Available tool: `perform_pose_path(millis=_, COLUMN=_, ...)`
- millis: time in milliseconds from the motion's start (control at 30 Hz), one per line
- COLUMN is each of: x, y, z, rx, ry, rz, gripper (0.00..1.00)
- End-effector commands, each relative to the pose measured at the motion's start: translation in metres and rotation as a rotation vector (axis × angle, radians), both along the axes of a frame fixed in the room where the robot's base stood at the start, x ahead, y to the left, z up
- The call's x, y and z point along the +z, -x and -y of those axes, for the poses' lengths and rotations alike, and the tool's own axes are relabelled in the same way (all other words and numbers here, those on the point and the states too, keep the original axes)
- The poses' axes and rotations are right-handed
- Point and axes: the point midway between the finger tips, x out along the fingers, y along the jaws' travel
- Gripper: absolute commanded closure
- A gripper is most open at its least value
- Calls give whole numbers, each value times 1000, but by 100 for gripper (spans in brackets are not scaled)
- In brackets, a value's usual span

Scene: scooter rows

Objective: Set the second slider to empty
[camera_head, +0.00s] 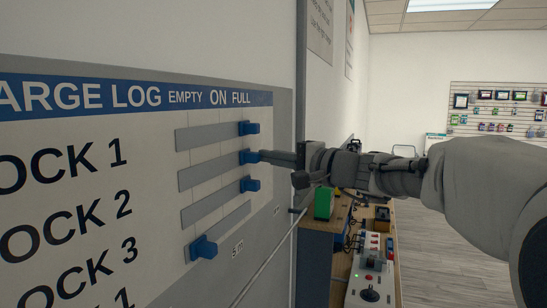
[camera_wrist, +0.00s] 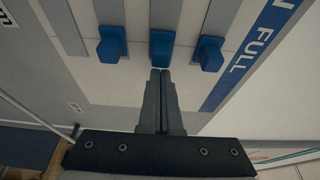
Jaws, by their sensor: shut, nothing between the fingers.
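A wall board (camera_head: 60,130) headed "CHARGE LOG", with "EMPTY", "ON" and "FULL" along the top, carries grey slider tracks with blue knobs. The second slider's knob (camera_head: 249,157) is at the right, FULL end of its track; it is the middle knob in the wrist view (camera_wrist: 161,47). The first knob (camera_head: 249,128) and third knob (camera_head: 250,185) are also at the right end. The fourth knob (camera_head: 203,248) is at the left, EMPTY end. My gripper (camera_head: 260,156) is shut and empty, its tips right at the second knob's right side; I cannot tell whether they touch.
The first knob (camera_wrist: 209,54) and third knob (camera_wrist: 111,46) flank the fingertips closely in the wrist view. Below my arm stands a workbench with a green box (camera_head: 324,203) and a control box (camera_head: 370,285). A pegboard (camera_head: 497,108) hangs on the far wall.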

Motion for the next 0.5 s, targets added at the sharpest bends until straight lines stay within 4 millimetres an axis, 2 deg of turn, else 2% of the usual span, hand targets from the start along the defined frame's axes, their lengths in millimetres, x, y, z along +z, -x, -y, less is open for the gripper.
perform_pose_path(millis=233, x=-5, y=24, z=-9, rx=1, ry=2, rz=5, gripper=100)
perform_pose_path(millis=500, x=-6, y=80, z=-29, rx=3, ry=1, rz=7, gripper=100)
